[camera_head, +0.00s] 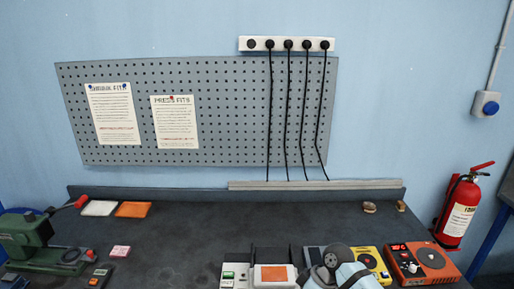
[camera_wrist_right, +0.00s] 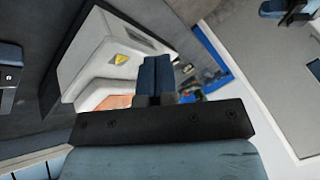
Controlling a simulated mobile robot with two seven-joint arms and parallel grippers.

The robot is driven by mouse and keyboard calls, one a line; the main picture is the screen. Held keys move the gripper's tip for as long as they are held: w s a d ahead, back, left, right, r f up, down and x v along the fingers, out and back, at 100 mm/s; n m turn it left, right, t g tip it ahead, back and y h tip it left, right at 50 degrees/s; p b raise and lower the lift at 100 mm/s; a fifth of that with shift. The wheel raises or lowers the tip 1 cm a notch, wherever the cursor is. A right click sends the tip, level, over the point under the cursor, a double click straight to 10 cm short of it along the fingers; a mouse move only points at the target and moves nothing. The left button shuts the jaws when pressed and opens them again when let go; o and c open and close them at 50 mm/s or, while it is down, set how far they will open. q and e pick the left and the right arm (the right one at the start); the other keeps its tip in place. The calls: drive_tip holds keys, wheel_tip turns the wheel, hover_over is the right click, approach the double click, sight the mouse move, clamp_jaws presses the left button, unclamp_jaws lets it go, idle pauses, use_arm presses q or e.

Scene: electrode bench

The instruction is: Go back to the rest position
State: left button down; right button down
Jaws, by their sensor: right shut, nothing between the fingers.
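My right gripper (camera_wrist_right: 168,98) shows in the wrist view with its two blue fingers together and nothing between them. Beyond the fingers is a white and grey housing (camera_wrist_right: 105,60) with a yellow warning sticker; I cannot tell whether they touch. In the head view, part of my right arm rises at the bottom, right of centre, in front of the devices, and its fingers cannot be made out there. My left gripper is in neither view.
The dark bench (camera_head: 180,235) is clear in its middle. A green press (camera_head: 40,245) stands at the left. A white device with an orange panel (camera_head: 273,275), a yellow device (camera_head: 373,262) and an orange device (camera_head: 420,262) line the front right. A fire extinguisher (camera_head: 460,208) hangs at the right.

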drive_tip(key=s+d+f+m+t, duration=0.1)
drive_tip(key=s+f+m, duration=0.1)
drive_tip(key=s, duration=0.6)
drive_tip(key=s+d+r+m+t+h, duration=0.2)
drive_tip(key=s+d+r+m+h, duration=0.15)
drive_tip(key=s+d, duration=0.5)
drive_tip(key=s+d+r+m+t+h, duration=0.2)
drive_tip(key=s+d+m, duration=0.3)
drive_tip(key=s, duration=0.7)
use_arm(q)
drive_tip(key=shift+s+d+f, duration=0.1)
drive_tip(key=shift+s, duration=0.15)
use_arm(e)
drive_tip(key=w+a+f+t+y, duration=0.1)
drive_tip(key=w+a+f+t, duration=0.1)
drive_tip(key=f, duration=0.5)
drive_tip(key=w+a+f+t+y, duration=0.1)
drive_tip(key=w+a+f+t, duration=0.2)
drive_tip(key=f, duration=0.4)
drive_tip(key=shift+w+a+f+n+t, duration=0.35)
drive_tip(key=shift+a+n+t, duration=0.15)
drive_tip(key=shift+t, duration=0.7)
